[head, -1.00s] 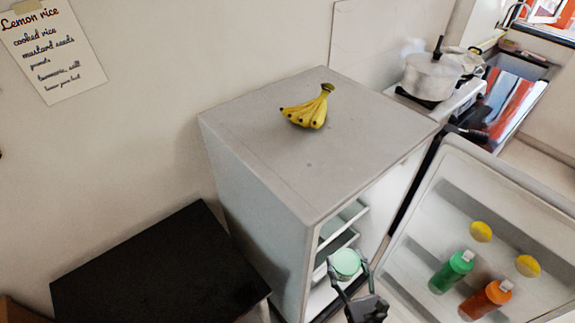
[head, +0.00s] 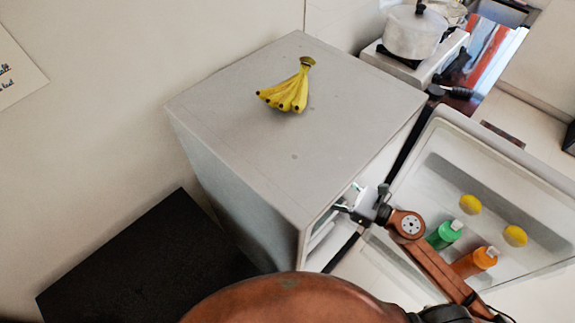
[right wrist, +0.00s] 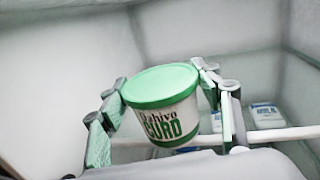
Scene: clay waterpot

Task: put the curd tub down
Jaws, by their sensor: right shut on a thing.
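The curd tub (right wrist: 162,105), white with a green lid and dark lettering, stands nearly upright between the fingers of my right gripper (right wrist: 165,100) in the right wrist view. That gripper is shut on it. In the head view, my right gripper (head: 350,203) reaches through the open front of the fridge (head: 290,130), and the tub is mostly or wholly hidden there. The wrist view shows pale fridge walls around the tub. I cannot tell whether its base touches a shelf. My left gripper is not in view.
A white shelf rail (right wrist: 255,136) and white-and-blue packets (right wrist: 265,115) lie beyond the tub. The open fridge door (head: 500,190) holds lemons (head: 514,236), a green bottle (head: 444,235) and an orange bottle (head: 475,262). Bananas (head: 288,90) lie on the fridge top.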

